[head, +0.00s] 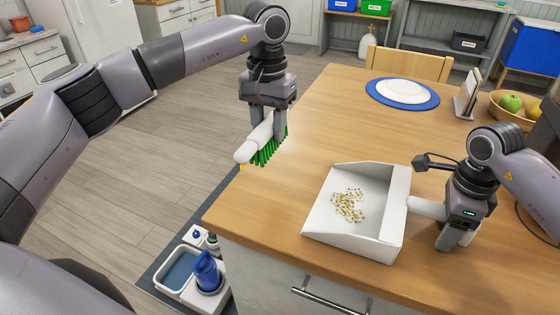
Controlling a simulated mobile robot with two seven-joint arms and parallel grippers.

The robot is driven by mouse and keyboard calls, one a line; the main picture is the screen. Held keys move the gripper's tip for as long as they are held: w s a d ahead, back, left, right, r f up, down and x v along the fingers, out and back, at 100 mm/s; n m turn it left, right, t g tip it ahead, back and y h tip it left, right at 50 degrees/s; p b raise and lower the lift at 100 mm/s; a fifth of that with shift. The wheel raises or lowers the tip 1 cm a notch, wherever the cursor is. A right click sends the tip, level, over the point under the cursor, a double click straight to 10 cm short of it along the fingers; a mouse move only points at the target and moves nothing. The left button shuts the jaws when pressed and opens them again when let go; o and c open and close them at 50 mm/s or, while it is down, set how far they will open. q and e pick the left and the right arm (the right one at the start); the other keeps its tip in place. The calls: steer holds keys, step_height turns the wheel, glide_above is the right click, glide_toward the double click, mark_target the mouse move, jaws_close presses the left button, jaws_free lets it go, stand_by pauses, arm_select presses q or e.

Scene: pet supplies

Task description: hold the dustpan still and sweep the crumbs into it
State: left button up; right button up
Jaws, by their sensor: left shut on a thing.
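The white dustpan (395,206) sits on the wooden table near its front edge, its handle (424,207) pointing right. The crumbs (348,204), small yellowish and white bits, lie in a loose patch on the pan's floor. My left gripper (265,128) is shut on the white handle of the brush (262,150) with green bristles. It holds the brush near the table's left edge, left of the dustpan and apart from it. My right gripper (456,236) points down at the handle's end. Its body hides the contact, so I cannot tell whether it grips.
A blue plate with a white one (403,91), a fruit bowl (515,108) and an upright stand (467,95) are at the back right. A chair (408,63) stands behind. The table (325,115) between brush and plates is clear. Bottles and a tray (180,270) are below, left.

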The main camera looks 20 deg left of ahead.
steer(key=shift+w+r, duration=0.1)
steer(key=shift+r, duration=0.05)
steer(key=shift+w+r, duration=0.1)
steer(key=shift+r, duration=0.4)
step_height(320, 180, up, 11)
steer(key=shift+s+f, duration=0.1)
steer(key=shift+s, duration=0.1)
stand_by(0.4)
